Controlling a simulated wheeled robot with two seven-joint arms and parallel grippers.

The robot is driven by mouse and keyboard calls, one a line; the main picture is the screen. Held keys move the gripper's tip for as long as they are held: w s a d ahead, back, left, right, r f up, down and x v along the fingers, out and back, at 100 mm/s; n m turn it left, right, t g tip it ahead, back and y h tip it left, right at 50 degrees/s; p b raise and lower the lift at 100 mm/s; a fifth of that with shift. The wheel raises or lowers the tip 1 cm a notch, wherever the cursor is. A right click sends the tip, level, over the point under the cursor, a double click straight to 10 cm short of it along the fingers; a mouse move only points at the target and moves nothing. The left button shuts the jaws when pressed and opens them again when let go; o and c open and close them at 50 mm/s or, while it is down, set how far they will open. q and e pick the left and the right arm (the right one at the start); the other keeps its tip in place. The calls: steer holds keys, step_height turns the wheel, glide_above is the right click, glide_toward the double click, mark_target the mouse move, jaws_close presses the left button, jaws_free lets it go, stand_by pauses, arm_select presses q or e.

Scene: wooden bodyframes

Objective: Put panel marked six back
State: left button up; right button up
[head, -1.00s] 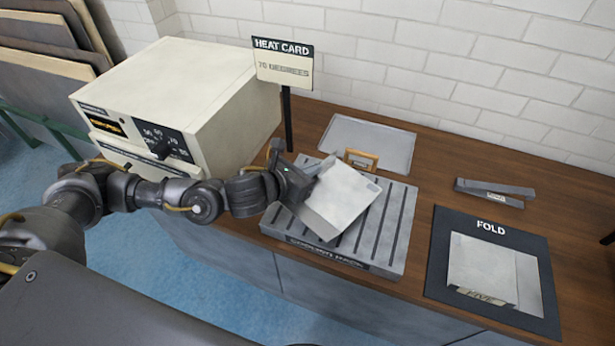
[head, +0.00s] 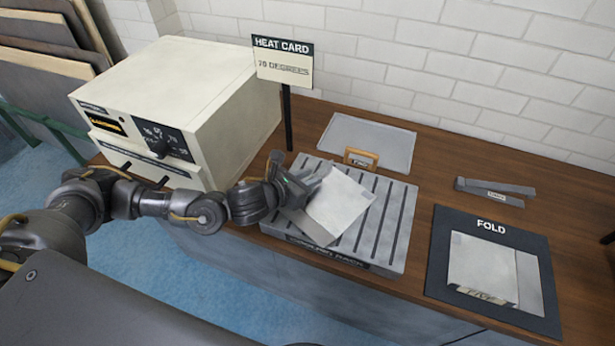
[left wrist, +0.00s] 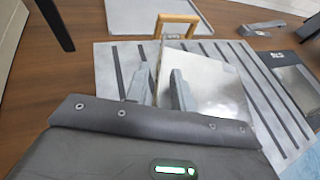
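A bent pale grey panel (head: 338,205) rests at a tilt on the slotted cooling rack (head: 396,230), with a darker part at its left. No number is readable on it. My left gripper (head: 308,182) is at the panel's upper left. In the left wrist view, its fingers (left wrist: 160,88) stand apart with the edge of the panel (left wrist: 212,85) between or just beyond them; I cannot tell if they touch it. Another panel (head: 485,268), marked FIVE, lies on the FOLD mat (head: 437,262). My right gripper is not in view.
A cream oven (head: 190,90) stands at the left, beside the heat card (head: 283,62) reading 70 degrees. A grey tray (head: 370,135) and a small tan frame (head: 361,157) are behind the rack. A grey bracket (head: 495,191) lies at the right.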

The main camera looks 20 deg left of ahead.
arm_select(q)
steer(key=shift+r, duration=0.15)
steer(key=b+v, duration=0.1)
steer(key=v, duration=0.5)
steer(key=b+v, duration=0.1)
steer(key=v, duration=0.2)
steer(key=shift+s+a+f+b, duration=0.1)
steer(key=shift+f+b, duration=0.2)
steer(key=shift+s+a+r+p, duration=0.15)
steer(key=shift+s+r+p, duration=0.3)
steer(key=shift+r+p, duration=0.1)
steer(key=shift+p+v, duration=0.3)
steer(key=shift+v, duration=0.6)
steer(key=shift+a+f, duration=0.1)
